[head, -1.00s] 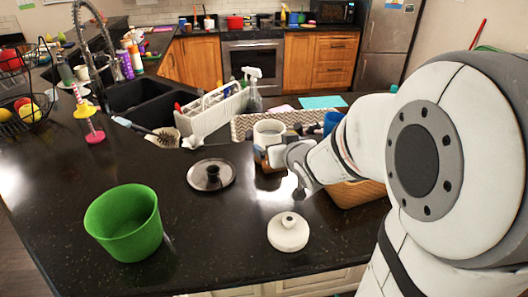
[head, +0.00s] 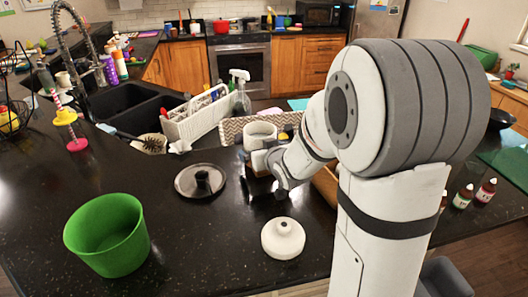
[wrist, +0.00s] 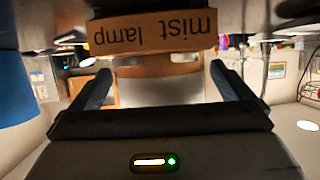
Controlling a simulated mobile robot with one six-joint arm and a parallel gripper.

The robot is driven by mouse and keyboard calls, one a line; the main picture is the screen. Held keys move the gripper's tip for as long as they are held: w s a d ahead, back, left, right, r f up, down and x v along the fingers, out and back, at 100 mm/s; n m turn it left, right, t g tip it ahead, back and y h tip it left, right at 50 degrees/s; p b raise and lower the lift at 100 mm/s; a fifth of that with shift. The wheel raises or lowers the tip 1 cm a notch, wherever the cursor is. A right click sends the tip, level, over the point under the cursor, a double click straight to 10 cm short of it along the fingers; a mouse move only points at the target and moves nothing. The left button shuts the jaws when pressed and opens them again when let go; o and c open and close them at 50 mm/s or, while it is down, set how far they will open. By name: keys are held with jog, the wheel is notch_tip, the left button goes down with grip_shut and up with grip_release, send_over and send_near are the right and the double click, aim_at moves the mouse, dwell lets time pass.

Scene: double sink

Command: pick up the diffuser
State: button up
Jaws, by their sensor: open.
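The diffuser (head: 260,130) looks like a white cylinder with a wooden base, standing upright on the dark counter. In the wrist view it appears upside down, with "mist lamp" printed on its wooden base (wrist: 155,32). My gripper (wrist: 160,72) is open. Its two dark fingers point at the diffuser, one on each side in the picture, with the pale body in front of them. No contact between the fingers and the diffuser can be made out. In the head view my wrist covers part of the diffuser, and the fingertips are hard to see.
A round dark lid (head: 201,181), a white knobbed piece (head: 283,240) and a green bucket (head: 106,238) stand on the counter nearby. A patterned basket (head: 233,128) and a white caddy (head: 195,123) are behind.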

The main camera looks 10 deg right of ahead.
jog(key=shift+x, duration=0.75)
jog(key=shift+c, duration=0.6)
jog(key=c, duration=1)
